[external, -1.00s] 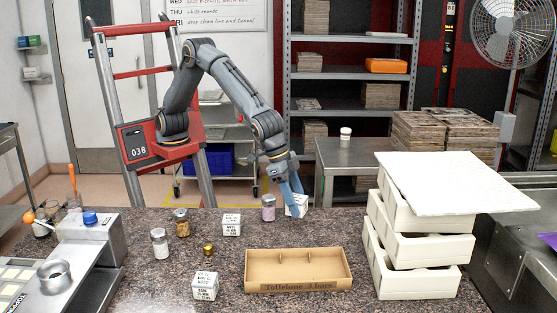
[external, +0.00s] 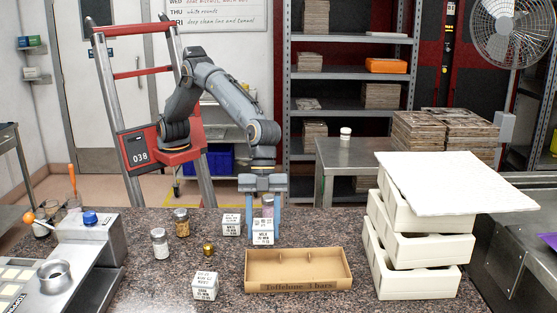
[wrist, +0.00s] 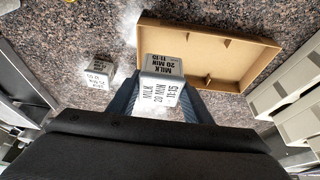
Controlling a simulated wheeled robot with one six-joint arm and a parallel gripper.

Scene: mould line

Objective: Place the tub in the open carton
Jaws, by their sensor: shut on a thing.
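My gripper (external: 263,222) is shut on a white tub (external: 263,238) whose label reads MILK 20 MIN 11:15. In the wrist view the tub (wrist: 163,68) sits between the two blue fingers, its label readable. The open carton (external: 298,272) is a shallow tan tray marked Toffelune 3 bars at the counter's front. It looks empty, with small dividers inside. The tub is behind the carton's left end in the external view; in the wrist view it overlaps the carton (wrist: 232,36). I cannot tell how high it is above the counter.
Another white tub (external: 231,224) stands just left of my gripper, and one (external: 205,286) stands left of the carton. Jars (external: 160,243) and a small brass weight (external: 208,249) stand further left. Stacked cream crates (external: 415,245) rise right of the carton.

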